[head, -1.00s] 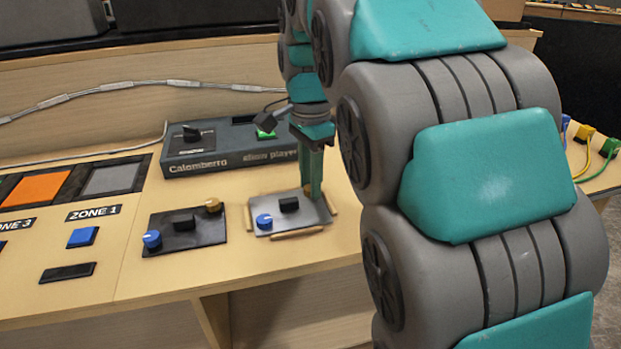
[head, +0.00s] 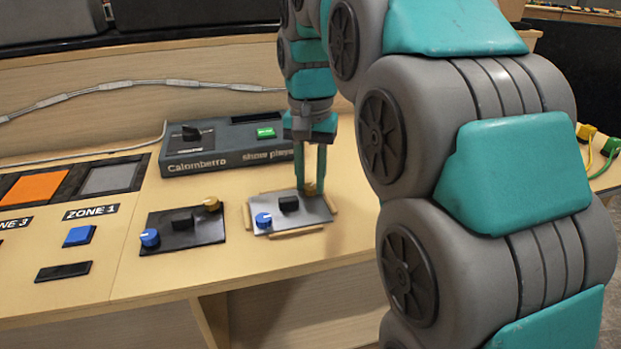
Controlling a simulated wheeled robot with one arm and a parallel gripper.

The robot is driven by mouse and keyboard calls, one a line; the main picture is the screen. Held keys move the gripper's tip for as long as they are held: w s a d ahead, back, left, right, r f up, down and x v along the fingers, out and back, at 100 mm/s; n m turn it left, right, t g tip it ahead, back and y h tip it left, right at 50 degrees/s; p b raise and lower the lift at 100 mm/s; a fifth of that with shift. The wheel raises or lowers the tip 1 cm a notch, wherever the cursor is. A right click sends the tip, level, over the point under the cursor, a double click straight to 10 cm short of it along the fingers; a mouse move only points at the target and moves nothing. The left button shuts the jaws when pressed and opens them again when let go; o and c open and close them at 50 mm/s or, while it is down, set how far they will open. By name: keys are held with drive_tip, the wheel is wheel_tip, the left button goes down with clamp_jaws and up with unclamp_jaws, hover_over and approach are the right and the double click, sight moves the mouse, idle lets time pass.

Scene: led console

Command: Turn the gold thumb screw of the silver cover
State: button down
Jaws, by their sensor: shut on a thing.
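The silver cover (head: 285,213) lies flat on the desk inside short wooden strips. It carries a blue knob (head: 263,220) at its left and a black handle (head: 289,203) in the middle. The gold thumb screw (head: 310,189) is at its back right corner, partly covered by my fingers. My gripper (head: 311,181) points down from above, shut on the gold thumb screw.
A black cover (head: 187,227) with its own blue knob, black handle and gold screw lies to the left. The grey Calomberra box (head: 222,146) stands behind. A blue button (head: 80,236) and a black bar (head: 64,271) are further left. Bare desk lies in front.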

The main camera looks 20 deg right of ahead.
drive_tip(key=n, duration=0.3)
drive_tip(key=shift+f+n, duration=0.1)
drive_tip(key=shift+n, duration=0.3)
drive_tip(key=n, duration=0.3)
drive_tip(key=shift+n, duration=0.3)
drive_tip(key=n+p, duration=0.1)
drive_tip(key=n, duration=1.1)
drive_tip(key=shift+n+p, duration=0.3)
drive_tip(key=shift+p, duration=0.1)
drive_tip(key=n, duration=0.6)
drive_tip(key=shift+n, duration=0.3)
drive_tip(key=c, duration=0.6)
unclamp_jaws()
